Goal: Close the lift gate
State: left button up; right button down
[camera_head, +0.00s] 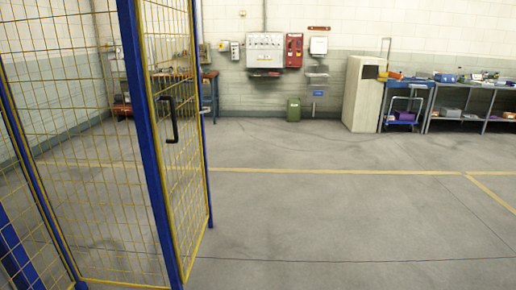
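The lift gate (180,175) is a yellow wire-mesh panel with a yellow frame, at the left of the head view. It stands swung open at an angle from a blue post (150,140). A black handle (170,120) is on the gate near the blue post, at about mid-height. More yellow mesh panel (80,130) with blue posts stands to the left of it. Neither of my grippers shows in this view.
Open grey floor (330,220) with yellow lines lies to the right of the gate. Along the far wall are a grey cabinet (361,95), a green bin (293,109), a blue cart (403,110), a workbench (475,87) and red and grey wall boxes (294,50).

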aim_at(138, 3)
jog(key=i+j+z, duration=0.1)
jog(key=i, duration=1.95)
jog(key=i+u, duration=0.25)
jog(key=i, duration=0.2)
jog(key=i+u, duration=0.3)
jog(key=i, duration=0.2)
jog(key=i+l+u, duration=0.25)
jog(key=i, duration=0.2)
jog(key=i+l+u, duration=0.25)
jog(key=i, duration=0.2)
jog(key=i+u, duration=0.25)
jog(key=k, duration=0.1)
